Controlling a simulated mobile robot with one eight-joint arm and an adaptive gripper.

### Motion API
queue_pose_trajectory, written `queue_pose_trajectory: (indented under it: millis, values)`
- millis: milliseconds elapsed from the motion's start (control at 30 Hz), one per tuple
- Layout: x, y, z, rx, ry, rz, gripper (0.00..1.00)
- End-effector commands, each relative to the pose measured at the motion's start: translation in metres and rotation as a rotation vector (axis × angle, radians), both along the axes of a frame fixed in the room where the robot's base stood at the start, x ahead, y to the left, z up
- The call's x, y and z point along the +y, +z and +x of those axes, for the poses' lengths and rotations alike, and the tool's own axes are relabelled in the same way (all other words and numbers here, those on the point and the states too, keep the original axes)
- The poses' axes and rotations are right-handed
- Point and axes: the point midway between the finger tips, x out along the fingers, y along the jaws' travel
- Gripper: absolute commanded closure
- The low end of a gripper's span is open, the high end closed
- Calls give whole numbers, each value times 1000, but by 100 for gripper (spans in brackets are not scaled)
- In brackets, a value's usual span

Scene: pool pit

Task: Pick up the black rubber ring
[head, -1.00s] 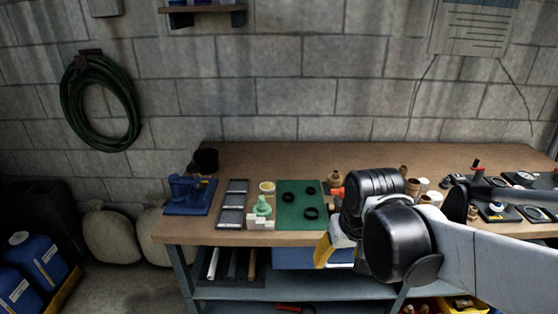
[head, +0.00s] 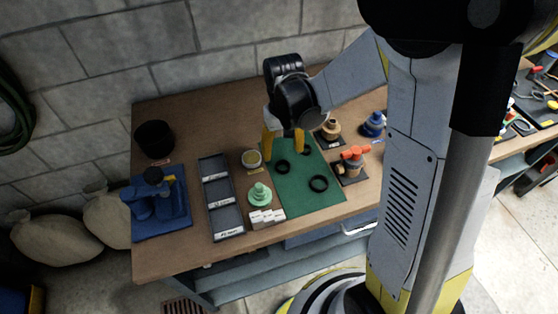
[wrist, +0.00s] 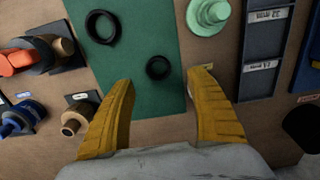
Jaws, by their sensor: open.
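Two black rubber rings lie flat on the green mat (head: 305,202). The smaller ring (head: 282,167) is nearer the mat's left edge, and the larger ring (head: 318,184) is nearer the front. In the wrist view the small ring (wrist: 158,67) shows just beyond the gap between my fingertips, and the large ring (wrist: 102,26) is farther up and left. My gripper (head: 284,145) is open and empty, its yellow fingers pointing down over the back of the mat. In the wrist view my gripper (wrist: 162,78) frames the mat's edge. Mat parts behind my gripper are hidden.
An orange-handled valve (head: 352,160) and brass fitting (head: 331,129) stand right.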

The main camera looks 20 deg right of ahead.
Motion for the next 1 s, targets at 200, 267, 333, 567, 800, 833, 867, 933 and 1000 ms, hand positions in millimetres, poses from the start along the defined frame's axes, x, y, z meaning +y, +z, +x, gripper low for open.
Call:
queue_pose_trajectory:
  millis: [200,267,333,567,800,833,867,933,1000]
  values:
    - [0,-23,0,-1,0,0,35]
    - [-1,-26,0,-1,0,0,35]
    - [-1,-34,0,-1,0,0,35]
    - [-4,-70,-1,-1,0,0,35]
    - [-4,-73,-2,-1,0,0,35]
    - [-4,-73,-2,-1,0,0,35]
    - [-4,-73,-2,-1,0,0,43]
    - [-4,-73,-2,-1,0,0,64]
    - [-4,-73,-2,-1,0,0,76]
